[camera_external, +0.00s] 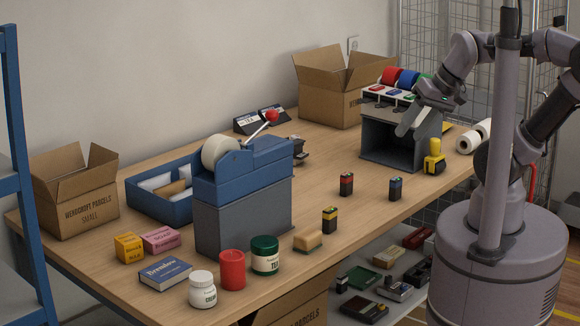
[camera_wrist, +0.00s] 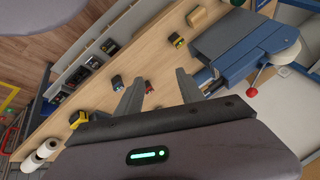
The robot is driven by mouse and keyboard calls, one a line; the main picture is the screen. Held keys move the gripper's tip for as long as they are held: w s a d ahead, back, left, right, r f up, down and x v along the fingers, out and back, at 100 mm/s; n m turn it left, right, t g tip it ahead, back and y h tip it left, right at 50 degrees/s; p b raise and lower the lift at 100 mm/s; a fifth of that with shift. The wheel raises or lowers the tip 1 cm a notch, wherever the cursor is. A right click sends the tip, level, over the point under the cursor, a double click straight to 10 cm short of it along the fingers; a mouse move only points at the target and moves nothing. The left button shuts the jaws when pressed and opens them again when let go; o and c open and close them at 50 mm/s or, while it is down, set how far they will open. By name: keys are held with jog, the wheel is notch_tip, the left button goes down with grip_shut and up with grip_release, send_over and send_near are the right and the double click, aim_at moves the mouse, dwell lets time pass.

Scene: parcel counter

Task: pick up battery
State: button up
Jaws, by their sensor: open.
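Three small block batteries stand apart on the wooden counter. The red-marked battery (camera_external: 346,184) and the blue-marked battery (camera_external: 395,189) stand near the middle. The yellow-marked battery (camera_external: 329,220) stands nearer the front edge. In the wrist view the red-marked battery (camera_wrist: 148,86) shows between my fingers in the picture, the blue-marked battery (camera_wrist: 117,83) shows beside the left finger, and the yellow-marked battery (camera_wrist: 178,40) lies farther off. My gripper (camera_external: 424,114) is open and empty, raised by the grey shelf unit; its fingers also show in the wrist view (camera_wrist: 157,76).
A grey shelf unit (camera_external: 385,143) with coloured rolls on top stands near my arm, with a yellow tape measure (camera_external: 434,160) beside it. A blue tape dispenser (camera_external: 244,165) on a grey block stands left of the batteries. A sponge (camera_external: 308,240) lies near the front edge.

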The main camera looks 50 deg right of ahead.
jog(key=w+d+r+n+g+p, duration=0.2)
jog(key=w+r+n+p, duration=0.1)
jog(key=w+n, duration=0.4)
jog(key=n+g+h+p, duration=0.2)
jog(key=n+g+p, duration=0.15)
jog(key=n, duration=1.15)
send_over(347, 174)
notch_tip(347, 174, down, 9)
jog(key=shift+n, duration=0.4)
jog(key=f+b, duration=0.2)
jog(key=f, duration=0.4)
jog(key=f+b, duration=0.3)
jog(key=f, duration=0.3)
jog(key=shift+s+a+f+b, duration=0.1)
jog(key=shift+s+b, duration=0.1)
jog(key=shift+b, duration=0.15)
jog(key=f+b, duration=0.1)
jog(key=f, duration=0.1)
jog(key=f+b, duration=0.2)
jog(key=f, duration=0.1)
jog(key=shift+w+f, duration=0.2)
jog(key=shift+f, duration=0.15)
jog(key=shift+r, duration=0.2)
grip_shut()
